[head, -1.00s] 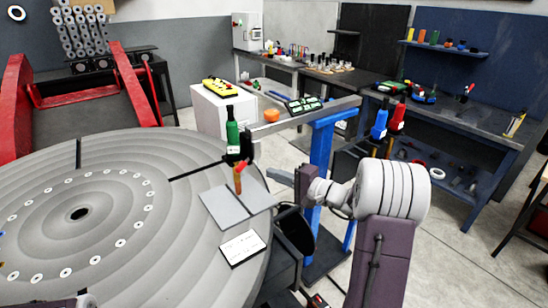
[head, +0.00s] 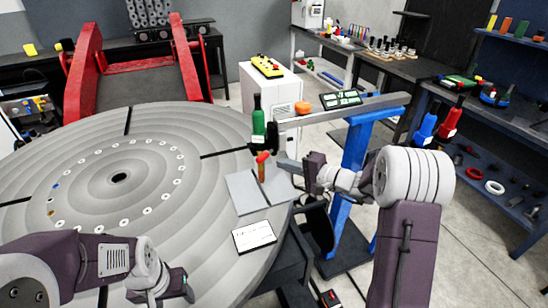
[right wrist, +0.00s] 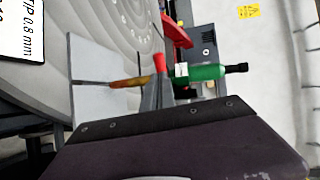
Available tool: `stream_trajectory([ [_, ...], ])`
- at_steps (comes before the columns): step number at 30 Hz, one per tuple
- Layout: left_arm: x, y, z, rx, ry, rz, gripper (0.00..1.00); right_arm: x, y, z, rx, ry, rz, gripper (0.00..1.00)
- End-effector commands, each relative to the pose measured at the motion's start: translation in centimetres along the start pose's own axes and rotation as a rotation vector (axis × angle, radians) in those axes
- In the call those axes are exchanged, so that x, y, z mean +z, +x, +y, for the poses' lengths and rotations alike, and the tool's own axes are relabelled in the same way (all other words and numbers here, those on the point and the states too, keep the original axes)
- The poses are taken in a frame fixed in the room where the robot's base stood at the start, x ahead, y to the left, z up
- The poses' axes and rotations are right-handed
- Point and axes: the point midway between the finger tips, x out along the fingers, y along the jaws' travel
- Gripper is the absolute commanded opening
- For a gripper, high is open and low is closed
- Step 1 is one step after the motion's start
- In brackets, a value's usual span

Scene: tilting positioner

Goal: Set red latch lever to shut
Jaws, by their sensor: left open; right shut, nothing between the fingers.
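In the right wrist view the red lever (right wrist: 160,63) shows beside the post (right wrist: 130,82). My right gripper (head: 281,160) is shut and empty, just right of the lever. In its wrist view its fingers (right wrist: 158,90) reach close to the red part; I cannot tell if they touch. My left gripper (head: 180,287) is at the lower left over the turntable, away from the lever; its fingertips are hard to make out.
A green bottle (head: 258,122) stands just behind the lever, close to my right gripper. A white label card (head: 254,236) lies in front of the plate. A blue stand (head: 356,150) is at the right. The turntable (head: 85,150) is largely bare on the left.

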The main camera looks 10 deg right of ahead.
Motion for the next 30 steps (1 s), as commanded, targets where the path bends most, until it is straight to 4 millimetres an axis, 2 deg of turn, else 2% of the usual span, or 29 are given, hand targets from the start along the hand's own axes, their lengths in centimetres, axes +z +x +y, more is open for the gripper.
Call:
stream_trajectory([
  [3,-0.1,-1.1,0.0,0.0,0.0,0.0,0.61,0.1,2.2,-0.3,0.001,0.002,-0.003,0.0],
  [9,-0.2,-1.8,0.0,0.0,0.0,0.0,0.61,0.0,4.3,-0.1,0.001,0.002,0.0,0.0],
  [20,-0.2,-1.7,0.0,0.0,0.0,0.0,0.61,0.0,4.6,0.0,0.0,0.0,0.001,0.0],
  [23,-0.1,-0.7,0.0,0.0,0.0,0.0,0.61,0.1,4.9,0.4,-0.001,-0.002,0.001,0.0],
  [27,0.3,2.4,-0.1,0.0,0.0,0.0,0.61,0.5,5.6,0.8,-0.003,-0.006,-0.001,0.0],
  [30,0.4,3.9,-0.1,0.0,0.0,0.0,0.61,0.6,5.9,0.6,-0.002,-0.004,0.001,0.0],
])
